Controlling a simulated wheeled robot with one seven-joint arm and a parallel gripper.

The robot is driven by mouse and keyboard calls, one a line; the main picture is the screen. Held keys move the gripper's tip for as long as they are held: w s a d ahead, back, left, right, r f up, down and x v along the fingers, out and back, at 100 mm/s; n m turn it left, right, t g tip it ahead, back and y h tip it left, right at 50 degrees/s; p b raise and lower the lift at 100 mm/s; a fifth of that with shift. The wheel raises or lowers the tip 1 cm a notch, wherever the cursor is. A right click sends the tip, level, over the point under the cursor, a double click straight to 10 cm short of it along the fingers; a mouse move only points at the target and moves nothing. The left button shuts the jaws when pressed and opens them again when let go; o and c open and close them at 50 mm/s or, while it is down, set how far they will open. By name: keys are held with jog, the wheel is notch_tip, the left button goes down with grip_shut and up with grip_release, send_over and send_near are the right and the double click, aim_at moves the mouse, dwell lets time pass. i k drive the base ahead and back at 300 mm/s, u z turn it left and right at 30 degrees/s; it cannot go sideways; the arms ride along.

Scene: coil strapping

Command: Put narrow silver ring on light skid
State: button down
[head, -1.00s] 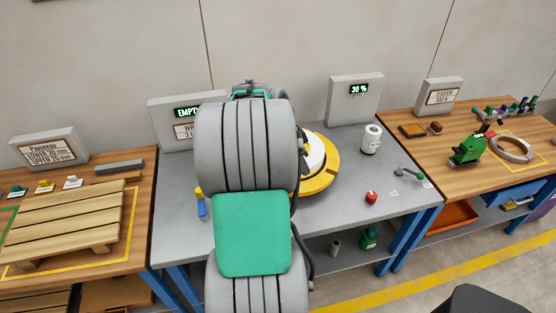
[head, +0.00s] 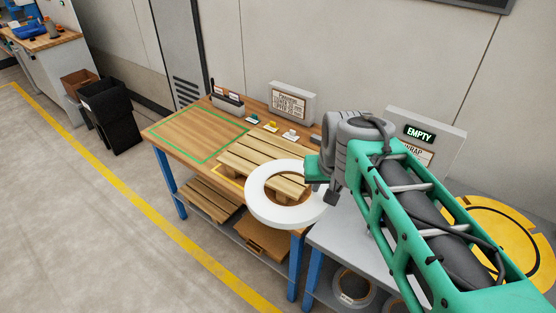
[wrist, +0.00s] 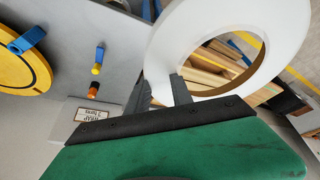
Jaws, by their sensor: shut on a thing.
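A plain white ring (head: 257,205) hangs in my gripper (head: 324,188), tipped toward the camera; no bare silver shows on it. In the wrist view the gripper's fingers (wrist: 165,92) are closed on the near edge of the ring (wrist: 160,50). The light skid (head: 250,153), a pale slatted wooden pallet, lies on the wooden bench inside a yellow outline. The ring overlaps the skid's front right end in the head view and seems to be above it, apart from it. Skid slats (wrist: 205,65) show through the ring's hole in the wrist view.
A green-outlined area (head: 195,137) left of the skid is bare. Small blocks and a sign (head: 292,102) line the bench's back. A grey table (head: 335,235) adjoins on the right, with a yellow turntable (head: 500,225). A darker pallet (head: 208,200) lies on the lower shelf.

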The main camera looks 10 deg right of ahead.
aim_at(273, 158)
jog(key=z, duration=0.35)
jog(key=k, duration=0.25)
jog(key=u, duration=1.55)
jog(key=i, duration=2.2)
jog(key=z, duration=0.6)
